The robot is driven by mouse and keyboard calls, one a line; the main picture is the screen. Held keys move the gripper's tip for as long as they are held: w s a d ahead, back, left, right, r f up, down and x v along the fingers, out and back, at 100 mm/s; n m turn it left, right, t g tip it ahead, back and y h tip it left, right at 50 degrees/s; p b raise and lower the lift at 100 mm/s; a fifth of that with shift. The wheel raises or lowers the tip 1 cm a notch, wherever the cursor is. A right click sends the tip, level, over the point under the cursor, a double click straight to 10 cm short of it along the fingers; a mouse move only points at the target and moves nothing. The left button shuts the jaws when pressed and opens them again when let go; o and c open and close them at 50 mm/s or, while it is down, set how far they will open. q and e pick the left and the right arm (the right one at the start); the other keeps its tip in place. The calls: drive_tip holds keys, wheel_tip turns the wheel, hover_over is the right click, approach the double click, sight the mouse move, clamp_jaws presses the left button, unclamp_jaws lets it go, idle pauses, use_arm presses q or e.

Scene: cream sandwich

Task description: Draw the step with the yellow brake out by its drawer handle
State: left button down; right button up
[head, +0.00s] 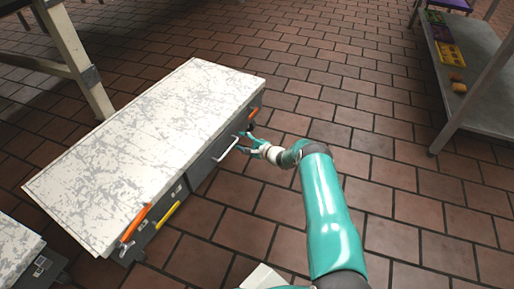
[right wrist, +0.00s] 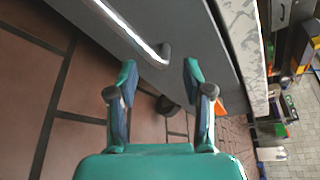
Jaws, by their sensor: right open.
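The step (head: 150,140) is a long low box with a worn white top and a dark grey front. Its yellow brake (head: 167,215) is a bar low on the near part of the front. The drawer handle (head: 228,149) is a pale bar on the grey front. It also shows in the right wrist view (right wrist: 128,28), its near end just ahead of the fingertips. My right gripper (head: 249,143) is open beside the handle, with its fingers (right wrist: 160,75) apart and nothing clearly between them. I cannot tell whether they touch the handle. My left gripper is not in view.
Orange handles (head: 135,223) sit at both ends of the front. Another worn-topped unit (head: 15,250) stands at the lower left. A grey shelf table (head: 480,85) stands at the right. The brick floor (head: 400,210) right of the step is clear.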

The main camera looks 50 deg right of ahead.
drive_tip(key=v, duration=0.9)
drive_tip(key=shift+s, duration=0.25)
